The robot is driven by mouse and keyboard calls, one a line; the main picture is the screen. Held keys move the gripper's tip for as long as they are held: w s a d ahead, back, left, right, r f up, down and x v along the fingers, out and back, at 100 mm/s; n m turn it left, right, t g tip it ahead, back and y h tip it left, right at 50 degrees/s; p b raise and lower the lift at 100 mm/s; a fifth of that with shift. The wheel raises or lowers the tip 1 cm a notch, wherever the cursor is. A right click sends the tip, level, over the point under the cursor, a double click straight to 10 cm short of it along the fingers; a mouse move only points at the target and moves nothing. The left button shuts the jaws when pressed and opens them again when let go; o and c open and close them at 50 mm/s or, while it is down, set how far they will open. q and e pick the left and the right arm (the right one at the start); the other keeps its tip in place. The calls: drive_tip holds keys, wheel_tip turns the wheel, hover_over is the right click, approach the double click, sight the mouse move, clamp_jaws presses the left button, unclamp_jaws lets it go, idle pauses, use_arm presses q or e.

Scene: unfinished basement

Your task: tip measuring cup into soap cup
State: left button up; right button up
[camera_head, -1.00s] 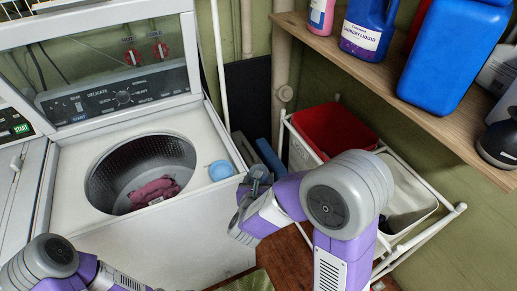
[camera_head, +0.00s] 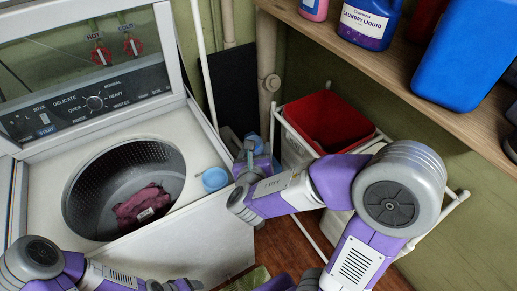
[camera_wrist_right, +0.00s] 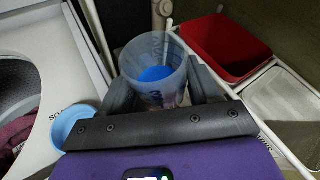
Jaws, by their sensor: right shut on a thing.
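My right gripper (camera_head: 250,163) is shut on the measuring cup, a clear cup with printed marks and blue inside. The measuring cup (camera_wrist_right: 155,62) shows best in the right wrist view, between the two dark fingers, open mouth up and roughly upright. In the head view the gripper mostly hides it. The soap cup, a small light-blue round cup (camera_head: 214,179), sits on the washer's top near its right front corner. It also shows in the right wrist view (camera_wrist_right: 73,126), left of the gripper and apart from the measuring cup. My left arm shows at the bottom left; its gripper is out of frame.
The washer (camera_head: 190,150) has its drum (camera_head: 85,195) open with a dark red cloth (camera_head: 143,203) inside. A rack with a red bin (camera_head: 325,122) stands behind my right arm. A wooden shelf (camera_head: 400,62) with laundry bottles hangs at upper right.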

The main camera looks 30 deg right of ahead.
drive_tip(key=w+a+r+n+t+h+p, duration=0.1)
drive_tip(key=a+n+p, duration=0.3)
drive_tip(key=n, duration=0.4)
drive_tip(key=w+a+n+t+h+p, duration=0.2)
drive_tip(key=a+n+t+h+p, duration=0.2)
drive_tip(key=n+p, duration=0.3)
drive_tip(key=shift+a+r+n, duration=0.4)
drive_tip(key=shift+a+n, duration=0.1)
drive_tip(key=shift+n, duration=0.8)
idle(2.6)
idle(1.7)
